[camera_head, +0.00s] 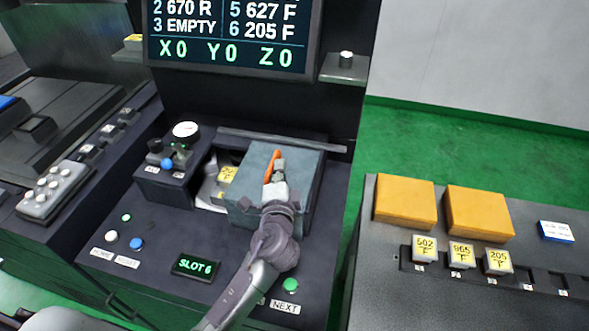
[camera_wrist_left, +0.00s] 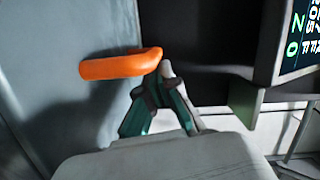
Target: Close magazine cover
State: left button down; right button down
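The magazine cover (camera_head: 258,160) is a blue-grey box-like lid on the dark machine console, with an orange handle (camera_head: 271,166) on it. Yellow-labelled pieces (camera_head: 228,173) show in a gap at its left. My left gripper (camera_head: 279,166) is at the cover, right beside the handle. In the left wrist view the fingertips (camera_wrist_left: 165,68) come together at the right end of the orange handle (camera_wrist_left: 115,66). The fingers look shut, with the handle beside or behind the tips rather than clearly between them. Whether they touch it, I cannot tell. My right gripper is not in view.
A dial unit with a blue knob (camera_head: 176,150) stands left of the cover. The console front has a SLOT 6 display (camera_head: 195,267) and a green NEXT button (camera_head: 290,285). A screen (camera_head: 232,35) hangs above. At right a table holds orange blocks (camera_head: 405,202) and labelled pieces (camera_head: 425,248).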

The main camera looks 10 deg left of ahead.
pick_arm(q)
jog(key=a+p, duration=0.1)
jog(key=a, duration=1.2)
jog(key=shift+a, duration=0.4)
jog(key=shift+a, duration=0.1)
jog(key=shift+r+p, duration=0.1)
jog(key=shift+p, duration=0.2)
